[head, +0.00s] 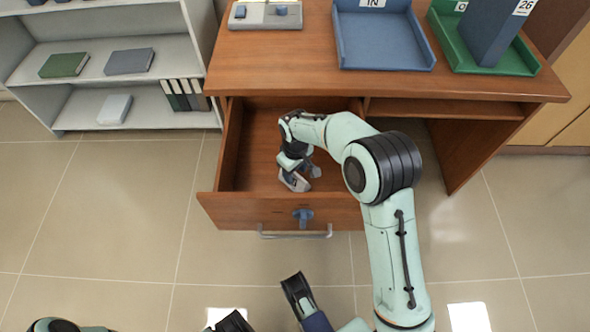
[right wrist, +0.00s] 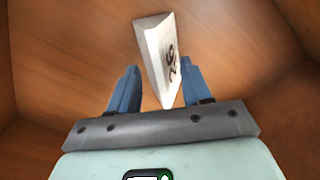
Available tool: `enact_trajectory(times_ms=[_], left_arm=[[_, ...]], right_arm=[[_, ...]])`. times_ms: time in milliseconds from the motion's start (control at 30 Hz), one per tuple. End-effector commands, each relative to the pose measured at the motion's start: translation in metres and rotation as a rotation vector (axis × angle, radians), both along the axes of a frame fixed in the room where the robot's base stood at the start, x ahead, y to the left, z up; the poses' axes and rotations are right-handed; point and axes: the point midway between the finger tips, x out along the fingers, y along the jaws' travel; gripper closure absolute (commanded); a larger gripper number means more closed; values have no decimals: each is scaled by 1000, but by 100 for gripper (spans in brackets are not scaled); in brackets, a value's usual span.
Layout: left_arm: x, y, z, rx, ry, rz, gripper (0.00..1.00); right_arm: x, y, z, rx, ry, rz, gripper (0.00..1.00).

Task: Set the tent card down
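The tent card (right wrist: 158,52) is white with dark figures on its right face. It shows in the right wrist view, between the two blue fingers and reaching beyond their tips. My right gripper (right wrist: 160,70) is open around it; a gap shows between the left finger and the card, while contact on the right side cannot be told. In the head view my right gripper (head: 304,180) is down inside the open drawer (head: 255,150), and I cannot clearly make out the card there. My left gripper is not clearly in view.
The drawer's front panel and handle (head: 295,235) stick out from the wooden desk (head: 285,60). On the desk are a blue tray (head: 385,52), a green tray (head: 530,65) holding a blue block, and a grey stand (head: 265,15). A shelf (head: 100,90) stands left.

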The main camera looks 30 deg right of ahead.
Motion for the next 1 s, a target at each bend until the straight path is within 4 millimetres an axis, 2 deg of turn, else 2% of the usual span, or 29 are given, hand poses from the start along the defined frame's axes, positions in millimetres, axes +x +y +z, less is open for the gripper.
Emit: enact_trajectory(times_ms=[167,600,700,833,1000], left_arm=[[4,-1,5,1,-16,-1,58],[54,-8,51,9,-182,-10,58],[50,-11,54,4,-174,-15,58],[48,-13,57,-2,-170,-18,58],[47,-13,57,-3,-168,-19,58]], right_arm=[[1,0,10,1,-3,0,51],[0,0,99,1,-4,1,51],[1,0,113,0,-4,1,51],[0,0,121,0,-1,1,51],[0,-1,123,0,0,1,51]])
